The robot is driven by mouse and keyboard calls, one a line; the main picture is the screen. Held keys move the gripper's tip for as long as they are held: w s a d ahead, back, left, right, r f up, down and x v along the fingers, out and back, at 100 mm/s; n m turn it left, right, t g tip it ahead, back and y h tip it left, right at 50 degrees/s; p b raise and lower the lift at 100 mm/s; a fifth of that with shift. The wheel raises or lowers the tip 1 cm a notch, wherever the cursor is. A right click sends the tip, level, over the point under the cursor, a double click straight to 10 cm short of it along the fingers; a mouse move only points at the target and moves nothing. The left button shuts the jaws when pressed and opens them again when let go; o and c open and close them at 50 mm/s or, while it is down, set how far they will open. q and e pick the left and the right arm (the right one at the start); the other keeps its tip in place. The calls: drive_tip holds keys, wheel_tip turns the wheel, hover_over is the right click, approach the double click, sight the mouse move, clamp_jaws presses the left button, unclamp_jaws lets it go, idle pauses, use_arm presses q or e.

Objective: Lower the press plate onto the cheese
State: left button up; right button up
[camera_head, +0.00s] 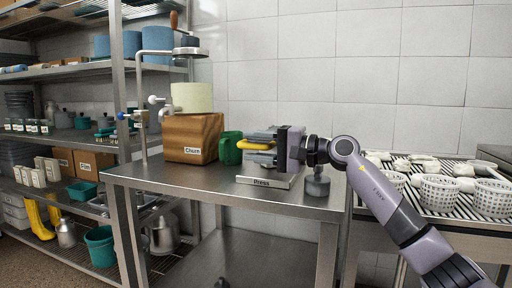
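My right gripper (260,152) reaches in from the right above a flat metal base labelled "Press" (268,181) on the steel table. Its fingers point left. The gripper hides much of what stands on the press base. I cannot make out the press plate. My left gripper is not in view.
A green mug (230,148) stands just left of the gripper. Further left is a wooden block labelled "Churn" (190,137) with a crank stand (143,100). A grey knobbed weight (317,185) stands at the table's right. White perforated baskets (439,192) sit on a rack at right.

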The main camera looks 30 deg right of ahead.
drive_tip(key=v, duration=0.6)
drive_tip(key=shift+s+d+b, duration=0.15)
drive_tip(key=shift+b, duration=0.15)
drive_tip(key=shift+s+d, duration=0.2)
drive_tip(key=shift+s, duration=0.1)
